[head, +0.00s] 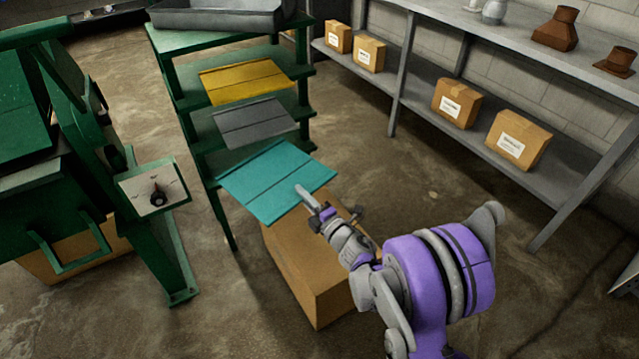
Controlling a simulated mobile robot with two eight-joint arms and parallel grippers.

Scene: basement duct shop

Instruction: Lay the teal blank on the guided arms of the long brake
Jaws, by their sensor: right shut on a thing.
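The teal blank (275,181) is a flat sheet with crease lines, level with a low shelf of the green rack (230,131) and reaching out past its front. My right gripper (309,198) is shut on the blank at its near right edge, one finger showing on top. Whether the blank still touches the shelf I cannot tell. A green machine (67,205), which looks like the long brake, stands at the left, cut by the frame. I cannot make out its guided arms for certain. My left gripper is not in view.
A yellow sheet (243,80) and a grey sheet (252,123) lie on higher rack shelves, under a grey tray (215,14). A cardboard box (310,262) stands below the blank. A dial panel (154,188) juts from the machine. Floor (217,285) between machine and box is clear.

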